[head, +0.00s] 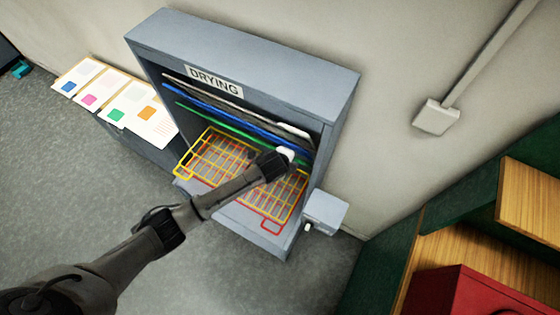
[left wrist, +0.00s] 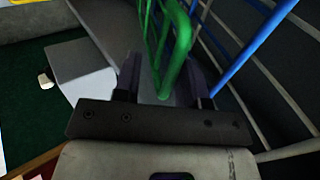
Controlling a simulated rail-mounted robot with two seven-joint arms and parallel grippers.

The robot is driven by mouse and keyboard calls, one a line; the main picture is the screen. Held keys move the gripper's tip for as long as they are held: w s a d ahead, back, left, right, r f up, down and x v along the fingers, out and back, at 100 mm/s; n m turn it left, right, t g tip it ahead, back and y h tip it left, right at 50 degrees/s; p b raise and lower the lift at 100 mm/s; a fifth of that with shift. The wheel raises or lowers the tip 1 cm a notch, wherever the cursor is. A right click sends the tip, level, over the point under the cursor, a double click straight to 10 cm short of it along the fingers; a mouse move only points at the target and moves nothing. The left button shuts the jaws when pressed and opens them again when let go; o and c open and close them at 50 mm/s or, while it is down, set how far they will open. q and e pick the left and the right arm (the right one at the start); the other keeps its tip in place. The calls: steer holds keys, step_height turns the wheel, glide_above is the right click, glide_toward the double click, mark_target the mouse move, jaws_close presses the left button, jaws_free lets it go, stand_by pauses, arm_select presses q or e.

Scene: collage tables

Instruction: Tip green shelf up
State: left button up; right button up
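The green shelf (head: 200,112) shows nearly edge-on as a slanted line in the grey drying rack (head: 260,45), just below the blue shelf (head: 207,103). My left gripper (head: 288,153) is at the right front of the rack, and its arm hides part of the shelves. In the left wrist view the looped end of the green shelf (left wrist: 174,70) lies between the fingers of my left gripper (left wrist: 165,85), close to the palm. The fingers appear closed on it. My right gripper is in neither view.
A white shelf (head: 235,103) is above the blue one. Yellow (head: 205,150) and red (head: 271,227) wire shelves lie lowered below. A grey box (head: 328,208) adjoins the rack's right side. Paper sheets (head: 150,113) lie at left. Open floor (head: 60,180) is in front.

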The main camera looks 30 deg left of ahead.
arm_select(q)
steer(key=v, duration=1.1)
steer(key=shift+b, duration=0.35)
steer(key=shift+r, duration=0.1)
steer(key=s+a+r+n+t, duration=0.2)
steer(key=s+r+n, duration=0.2)
steer(key=r+n, duration=0.7)
steer(key=s+f+n+g+p, duration=0.1)
steer(key=s+f, duration=0.3)
steer(key=s, duration=0.4)
steer(key=s+a+f+n+g+p, duration=0.1)
steer(key=s+f+n+g, duration=0.1)
steer(key=s, duration=0.6)
steer(key=s+a+f+n+g+p, duration=0.1)
steer(key=s+f+n+g+p, duration=0.1)
steer(key=s+f, duration=0.4)
steer(key=s+g, duration=0.1)
steer(key=s, duration=0.2)
steer(key=shift+n, duration=0.3)
